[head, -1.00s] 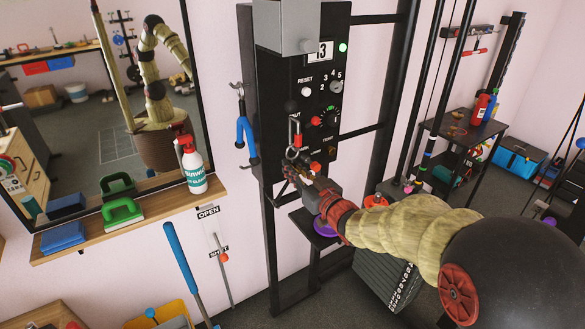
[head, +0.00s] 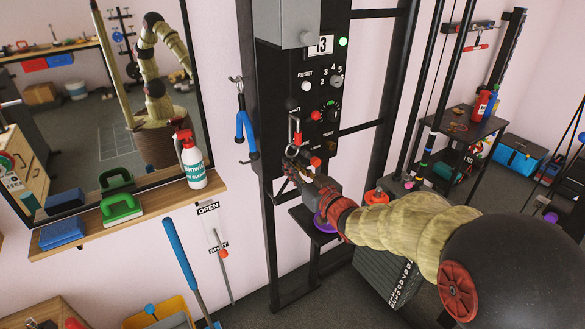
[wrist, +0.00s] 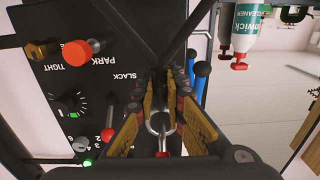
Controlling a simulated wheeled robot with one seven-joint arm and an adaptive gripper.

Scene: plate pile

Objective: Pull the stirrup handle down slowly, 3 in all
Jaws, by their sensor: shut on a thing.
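The stirrup handle hangs from a metal link (head: 292,127) in front of the black machine panel in the head view. My gripper (head: 295,168) is at the handle, just below the link. In the wrist view the handle's metal loop (wrist: 152,122) shows between the two fingers of my gripper (wrist: 160,100), with a small red piece at the loop. The gripper is shut on the handle. The fingers hide most of the grip. The display (head: 321,45) reads 3 with a stroke before it, and a green light (head: 343,42) is lit.
The panel carries a RESET button (head: 306,87), a dial with a red lever, and an orange PARK knob (wrist: 78,52) close to my gripper. A blue handle (head: 245,130) hangs to the left. A shelf (head: 185,205) holds a spray bottle (head: 192,162) and brushes.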

